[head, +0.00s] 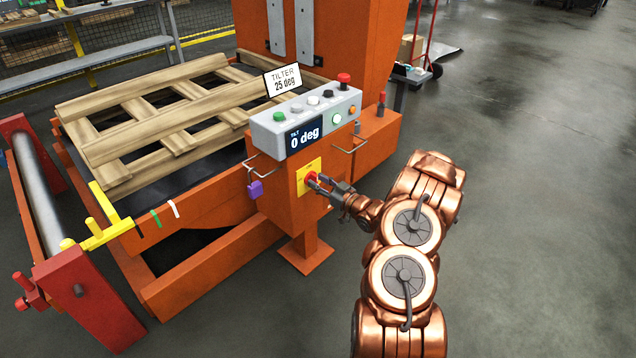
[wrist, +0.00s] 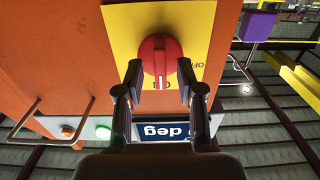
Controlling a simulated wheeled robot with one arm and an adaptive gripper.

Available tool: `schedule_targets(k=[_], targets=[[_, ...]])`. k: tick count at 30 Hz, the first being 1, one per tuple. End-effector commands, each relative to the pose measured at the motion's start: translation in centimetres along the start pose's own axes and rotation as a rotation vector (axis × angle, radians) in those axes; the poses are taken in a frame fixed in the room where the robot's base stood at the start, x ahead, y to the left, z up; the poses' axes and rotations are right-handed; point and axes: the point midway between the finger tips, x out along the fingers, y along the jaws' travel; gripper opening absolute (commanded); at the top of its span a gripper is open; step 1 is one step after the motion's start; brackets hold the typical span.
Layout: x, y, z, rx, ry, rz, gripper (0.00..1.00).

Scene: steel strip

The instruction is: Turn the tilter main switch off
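The tilter main switch is a red rotary knob (wrist: 160,55) on a yellow plate (wrist: 118,30). Its white mark points down in the wrist view, towards a label partly hidden by the knob. An OFF label shows at the knob's right. In the head view the red knob (head: 311,177) is on the orange pedestal's front. My gripper (wrist: 160,85) is open, its two fingers apart at either side of the knob's lower part. I cannot tell whether they touch it. In the head view my gripper (head: 322,184) is right at the switch.
Above the switch is a grey control box (head: 304,115) with several buttons and a display reading 0 deg. A sign (head: 283,80) reads TILTER 25 deg. Wire handles and a purple padlock (head: 255,189) flank the pedestal. A wooden pallet (head: 165,120) lies behind. Floor at right is clear.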

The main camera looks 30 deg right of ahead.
Motion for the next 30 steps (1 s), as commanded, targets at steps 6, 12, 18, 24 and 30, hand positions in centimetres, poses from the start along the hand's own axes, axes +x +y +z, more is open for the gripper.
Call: schedule_targets(k=[6,12,18,24,30], targets=[[0.71,-0.06,-0.01,0.002,0.001,0.000,0.38],[0.72,-0.03,-0.02,0.002,0.001,0.000,0.38],[0.72,-0.03,-0.03,0.001,0.001,0.000,0.21],[0.72,-0.01,-0.04,0.001,0.001,0.000,0.00],[0.72,-0.01,-0.05,0.001,0.001,0.000,0.00]])
